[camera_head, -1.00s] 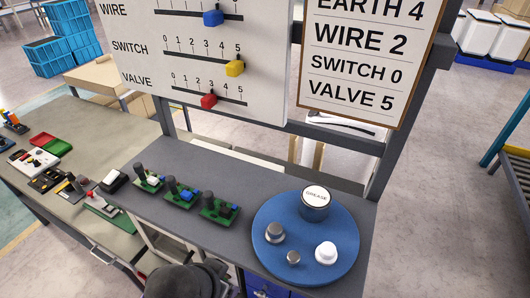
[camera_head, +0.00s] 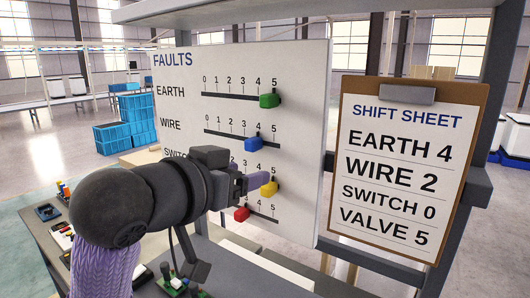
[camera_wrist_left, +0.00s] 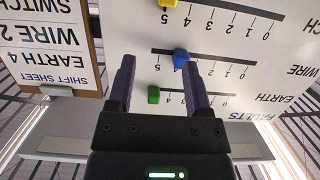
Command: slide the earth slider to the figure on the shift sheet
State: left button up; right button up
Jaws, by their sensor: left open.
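The green earth slider (camera_head: 269,100) sits at the 5 end of the EARTH slot on the white faults board (camera_head: 305,150). The shift sheet (camera_head: 400,165) on a clipboard reads EARTH 4. My left gripper (camera_head: 258,181) is in front of the board, overlapping the picture near the yellow switch slider (camera_head: 269,188). The left wrist view is upside down. There, the left gripper (camera_wrist_left: 157,65) is open and empty. The green slider (camera_wrist_left: 153,95) appears between its fingers; contact and depth cannot be told. My right gripper is not in view.
The blue wire slider (camera_head: 253,143) and red valve slider (camera_head: 241,214) sit close to my left gripper in the picture. A grey frame post (camera_head: 465,150) stands right of the shift sheet. Blue crates (camera_head: 128,125) stand far behind at left.

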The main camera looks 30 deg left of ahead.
aim_at(264, 106)
pick_arm(q)
jog(key=s+r+t, duration=0.2)
jog(key=s+r, duration=0.1)
jog(key=r, duration=0.6)
jog(key=w+p, duration=0.1)
jog(key=w, duration=0.2)
jog(key=w+p, duration=0.2)
jog(key=w, duration=0.1)
jog(key=w+p, duration=0.1)
jog(key=w, duration=0.2)
jog(key=shift+w+d+f+p, duration=0.2)
jog(key=shift+d+f+p, duration=0.05)
jog(key=shift+f+p, duration=0.15)
grip_shut()
